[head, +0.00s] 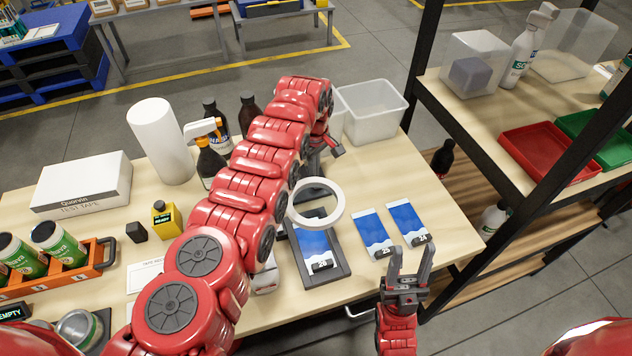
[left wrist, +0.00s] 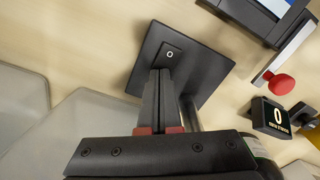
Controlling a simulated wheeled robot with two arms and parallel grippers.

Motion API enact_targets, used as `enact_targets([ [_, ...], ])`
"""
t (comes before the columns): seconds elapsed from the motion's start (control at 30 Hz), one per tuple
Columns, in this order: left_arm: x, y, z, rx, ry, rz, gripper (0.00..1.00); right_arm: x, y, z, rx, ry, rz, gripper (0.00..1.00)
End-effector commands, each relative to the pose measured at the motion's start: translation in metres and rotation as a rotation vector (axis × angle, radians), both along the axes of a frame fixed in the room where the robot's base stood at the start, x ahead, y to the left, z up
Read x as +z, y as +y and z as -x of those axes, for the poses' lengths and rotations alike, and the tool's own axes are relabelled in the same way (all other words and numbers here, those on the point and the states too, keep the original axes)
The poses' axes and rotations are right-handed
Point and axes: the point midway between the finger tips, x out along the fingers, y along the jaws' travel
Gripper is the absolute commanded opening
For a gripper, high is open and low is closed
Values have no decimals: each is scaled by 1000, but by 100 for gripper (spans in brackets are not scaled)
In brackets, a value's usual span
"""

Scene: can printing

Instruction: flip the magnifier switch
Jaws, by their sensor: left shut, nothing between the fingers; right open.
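The magnifier's white ring (head: 316,203) stands over a dark tray holding a blue printed sheet in the head view; my left arm hides part of its stand. In the left wrist view a dark square base plate (left wrist: 205,75) carries a small black switch (left wrist: 170,55) marked with a white "O". My left gripper (left wrist: 161,76) is shut and empty, its fingertips at the near edge of the switch. I cannot tell whether they touch it. In the head view the left gripper is largely hidden behind my arm. My right gripper (head: 408,262) is open and empty above the table's front edge.
Two blue sheets (head: 374,233) lie right of the dark tray (head: 338,271). A clear bin (head: 372,110), bottles and a white roll (head: 160,142) stand behind. A red knob (left wrist: 281,84) and a black counter (left wrist: 272,118) sit right of the base plate. A shelf rack stands right.

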Motion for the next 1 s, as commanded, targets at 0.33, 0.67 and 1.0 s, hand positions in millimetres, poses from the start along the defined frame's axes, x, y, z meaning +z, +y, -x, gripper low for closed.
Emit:
enact_targets([
  [0.33,12,0,0,0,-1,1,0,11,0,0,0,0,0,49],
  [0.67,41,0,0,0,0,0,0,37,0,0,0,0,0,49],
  [1.0,68,0,-1,0,-3,1,0,53,0,0,0,0,0,49],
])
